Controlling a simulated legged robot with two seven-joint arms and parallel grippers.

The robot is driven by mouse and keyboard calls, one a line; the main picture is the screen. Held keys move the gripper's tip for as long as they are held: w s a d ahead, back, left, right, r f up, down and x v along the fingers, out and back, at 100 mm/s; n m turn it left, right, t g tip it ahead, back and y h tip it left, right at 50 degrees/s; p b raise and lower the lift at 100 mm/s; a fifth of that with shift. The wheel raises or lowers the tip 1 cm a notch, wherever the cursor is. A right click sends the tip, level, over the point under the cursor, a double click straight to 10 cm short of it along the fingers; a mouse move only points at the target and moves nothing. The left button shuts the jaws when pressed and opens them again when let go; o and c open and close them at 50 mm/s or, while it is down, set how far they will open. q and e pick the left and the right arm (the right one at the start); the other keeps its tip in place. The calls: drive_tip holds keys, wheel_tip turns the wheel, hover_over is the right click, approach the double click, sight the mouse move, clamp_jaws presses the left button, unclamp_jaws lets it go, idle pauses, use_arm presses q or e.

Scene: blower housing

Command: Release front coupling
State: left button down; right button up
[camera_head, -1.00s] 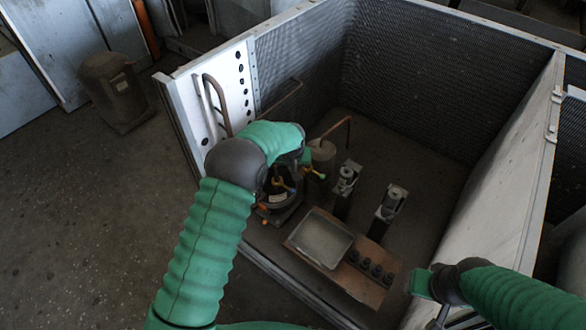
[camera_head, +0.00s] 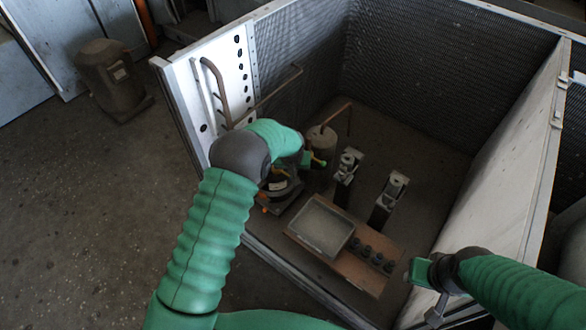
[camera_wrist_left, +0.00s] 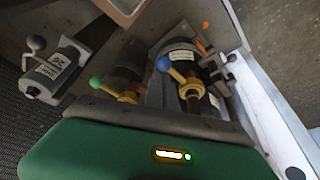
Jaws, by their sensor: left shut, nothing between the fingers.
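In the left wrist view, a yellow lever with a blue knob (camera_wrist_left: 163,63) sits on a dark, labelled coupling (camera_wrist_left: 178,52). A second yellow lever with a green knob (camera_wrist_left: 96,82) is on a dark round part left of it. In the head view, a green knob (camera_head: 318,161) shows beside my left gripper (camera_head: 306,158), and a dark coupling assembly (camera_head: 282,190) lies below my wrist. My left gripper is shut and empty, close above these levers; its fingertips are mostly hidden. My right gripper (camera_head: 422,271) is at the right wall, seen side-on; its fingers are unclear.
A mesh-walled enclosure (camera_head: 450,80) surrounds the work. Inside are a grey tray (camera_head: 322,226) on a brown board, two upright clamp-like fixtures (camera_head: 347,165) (camera_head: 390,195), and a grey cylinder (camera_head: 322,140). A bent handle (camera_head: 214,90) stands on the white left panel.

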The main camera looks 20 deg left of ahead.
use_arm(q)
drive_tip(key=shift+s+m+p, duration=0.2)
drive_tip(key=shift+m+p, duration=0.2)
drive_tip(key=m+p, duration=0.1)
drive_tip(key=s+m+h+p, duration=0.1)
drive_tip(key=shift+s+a+r+m+p, duration=0.2)
drive_tip(key=shift+a+m+p, duration=0.1)
drive_tip(key=shift+p, duration=0.05)
drive_tip(key=shift+s+a+m+h+p, duration=0.35)
drive_tip(key=shift+m+p, duration=0.3)
drive_tip(key=shift+m, duration=0.25)
drive_tip(key=s+a+m+g+h, duration=0.2)
drive_tip(key=a+m, duration=0.3)
drive_tip(key=m, duration=0.5)
drive_tip(key=shift+s+a+f+h+b, duration=0.25)
drive_tip(key=shift+s+a+h+b, duration=0.05)
drive_tip(key=shift+h, duration=0.05)
drive_tip(key=shift+a, duration=0.15)
